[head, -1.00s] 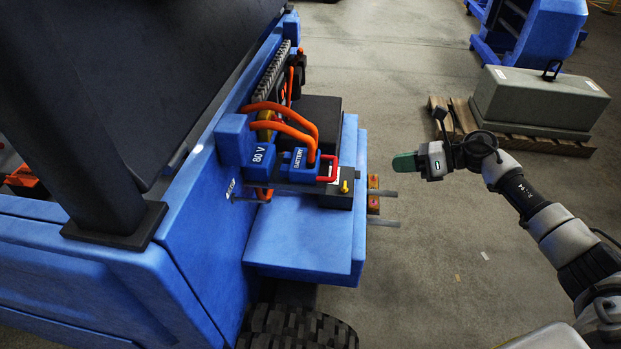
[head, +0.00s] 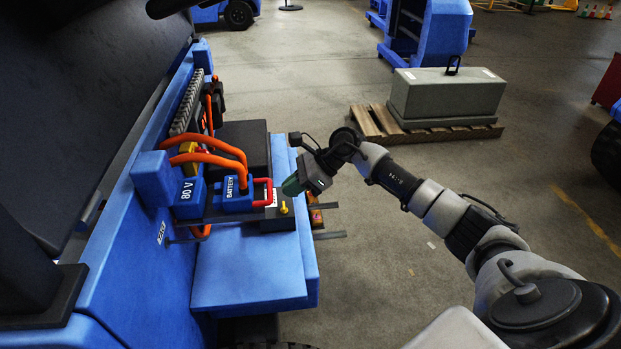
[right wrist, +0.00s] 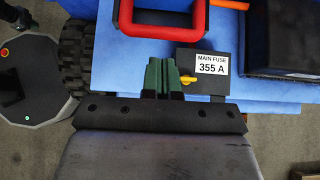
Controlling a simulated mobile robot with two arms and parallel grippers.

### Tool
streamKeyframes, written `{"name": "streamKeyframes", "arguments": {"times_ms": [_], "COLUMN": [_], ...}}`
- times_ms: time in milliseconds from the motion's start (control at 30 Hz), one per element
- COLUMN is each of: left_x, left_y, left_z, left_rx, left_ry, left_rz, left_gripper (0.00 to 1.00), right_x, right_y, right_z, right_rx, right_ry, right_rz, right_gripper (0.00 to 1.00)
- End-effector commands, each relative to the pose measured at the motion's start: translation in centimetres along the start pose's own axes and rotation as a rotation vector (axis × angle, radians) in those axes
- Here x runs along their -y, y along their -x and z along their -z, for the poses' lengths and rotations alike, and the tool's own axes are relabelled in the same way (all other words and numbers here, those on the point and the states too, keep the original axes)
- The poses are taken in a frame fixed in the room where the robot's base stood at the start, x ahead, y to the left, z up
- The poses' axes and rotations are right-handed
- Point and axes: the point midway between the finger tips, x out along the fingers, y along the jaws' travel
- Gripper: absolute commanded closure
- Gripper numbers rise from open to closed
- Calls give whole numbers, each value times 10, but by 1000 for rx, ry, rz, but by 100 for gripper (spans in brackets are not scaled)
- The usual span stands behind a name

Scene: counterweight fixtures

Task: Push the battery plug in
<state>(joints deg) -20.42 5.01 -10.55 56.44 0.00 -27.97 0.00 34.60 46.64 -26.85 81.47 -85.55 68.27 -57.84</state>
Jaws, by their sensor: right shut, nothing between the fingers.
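The battery plug (head: 237,195) is a blue block marked BATTERY, with orange cables and a red handle (head: 268,192) on its right side. It sits on a dark shelf, facing the blue socket (head: 188,198) marked 80 V, with a narrow dark gap between them. My right gripper (head: 291,186) is just right of the red handle, shut and empty. In the right wrist view its green fingers (right wrist: 162,76) are together, below the red handle (right wrist: 168,28) and apart from it. My left gripper is not in view.
A black MAIN FUSE box (right wrist: 211,67) with a yellow knob (right wrist: 187,79) is close beside my fingers. Orange cables (head: 210,142) arch above the plug. A blue ledge (head: 247,272) lies below. A grey counterweight (head: 447,95) rests on a pallet behind; open floor lies right.

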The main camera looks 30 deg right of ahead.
Motion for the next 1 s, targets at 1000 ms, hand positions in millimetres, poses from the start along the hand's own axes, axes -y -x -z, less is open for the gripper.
{"name": "streamKeyframes", "arguments": {"times_ms": [1000], "left_x": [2], "left_y": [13], "left_z": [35], "left_rx": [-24], "left_ry": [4], "left_rz": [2], "left_gripper": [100], "right_x": [0], "right_y": [-51], "right_z": [-45], "right_rx": [0], "right_ry": [0], "right_rz": [-2], "right_gripper": [100]}}
